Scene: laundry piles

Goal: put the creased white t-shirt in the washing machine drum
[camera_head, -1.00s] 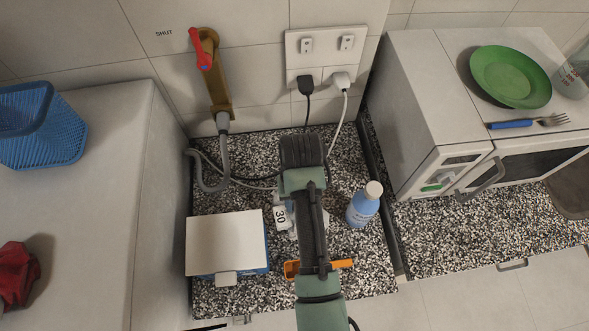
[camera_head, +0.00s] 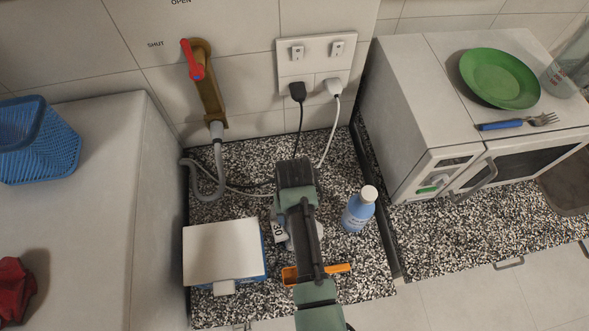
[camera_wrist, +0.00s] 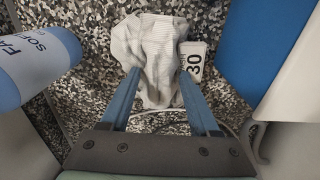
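The creased white t-shirt (camera_wrist: 151,48) lies bunched on the speckled counter in the wrist view. My gripper (camera_wrist: 159,73) is open. Its two blue fingers point at the shirt, one towards each side of the cloth, with cloth showing between them. Whether the tips touch it I cannot tell. In the head view my arm covers most of the shirt and hides my gripper's fingers. No washing machine drum can be made out in either view.
A blue softener bottle (camera_head: 358,212) stands right of my arm, a white-topped blue box (camera_head: 222,250) left. A small item marked 30 (camera_wrist: 194,62) lies against the shirt. An orange object (camera_head: 338,268) is under my arm. Cables and a grey hose (camera_head: 217,165) run behind.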

